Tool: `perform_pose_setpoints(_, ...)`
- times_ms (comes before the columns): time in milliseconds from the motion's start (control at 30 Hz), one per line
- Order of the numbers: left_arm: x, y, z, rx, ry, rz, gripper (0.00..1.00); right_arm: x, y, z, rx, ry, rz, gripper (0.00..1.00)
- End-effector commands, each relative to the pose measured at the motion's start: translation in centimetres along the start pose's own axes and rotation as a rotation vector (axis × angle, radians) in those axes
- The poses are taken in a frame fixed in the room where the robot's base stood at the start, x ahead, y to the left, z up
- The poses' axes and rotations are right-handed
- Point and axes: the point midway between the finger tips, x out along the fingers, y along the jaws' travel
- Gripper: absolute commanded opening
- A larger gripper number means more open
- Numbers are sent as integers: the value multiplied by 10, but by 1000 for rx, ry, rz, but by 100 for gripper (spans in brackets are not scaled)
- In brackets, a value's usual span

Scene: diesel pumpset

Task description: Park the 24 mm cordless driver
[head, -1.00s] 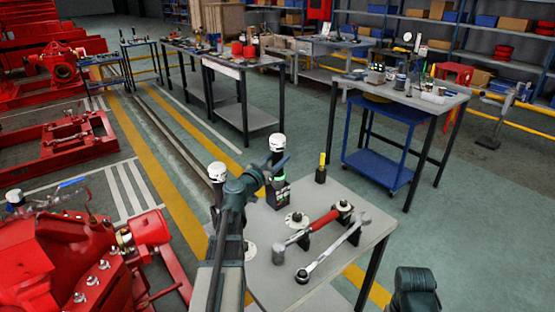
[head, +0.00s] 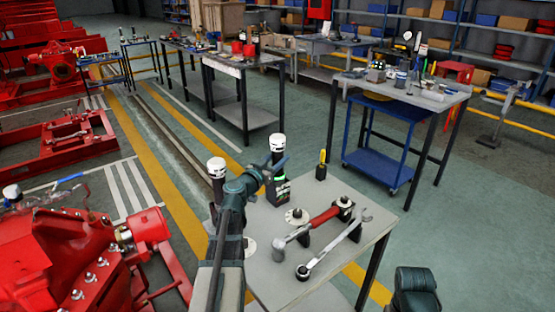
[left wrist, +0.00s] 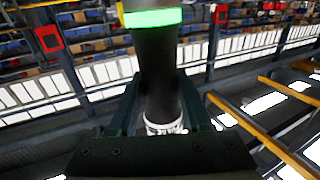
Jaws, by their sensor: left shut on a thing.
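My left gripper (head: 270,172) reaches over the back edge of the near table (head: 345,262) and is shut on a dark cordless driver (head: 278,165) with a white cap on top and a green band low down. In the left wrist view its dark body (left wrist: 160,70) is between the fingers, green band at the top of the picture, white end at the bottom. I cannot read its size or tell whether its base touches the table. A second white-capped tool (head: 217,168) stands left of my gripper; my arm hides its lower part. My right gripper's fingers are not visible.
Red machinery (head: 60,255) is close on the left. Open floor (head: 310,130) is behind the table.

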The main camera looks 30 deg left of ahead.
Motion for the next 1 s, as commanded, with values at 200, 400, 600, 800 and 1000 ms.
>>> perform_pose_setpoints(200, 0, 0, 4, -1, 1, 0, 0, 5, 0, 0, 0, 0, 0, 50)
perform_pose_setpoints(400, 0, 0, 4, -1, 0, 0, 79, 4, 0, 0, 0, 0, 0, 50)
perform_pose_setpoints(600, 0, 0, 4, 0, 0, 0, 84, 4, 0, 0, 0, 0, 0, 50)
perform_pose_setpoints(800, -1, 1, 4, 1, 0, 0, 84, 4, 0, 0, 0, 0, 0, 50)
perform_pose_setpoints(1000, -10, 8, 4, 0, 0, 3, 84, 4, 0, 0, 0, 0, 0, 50)
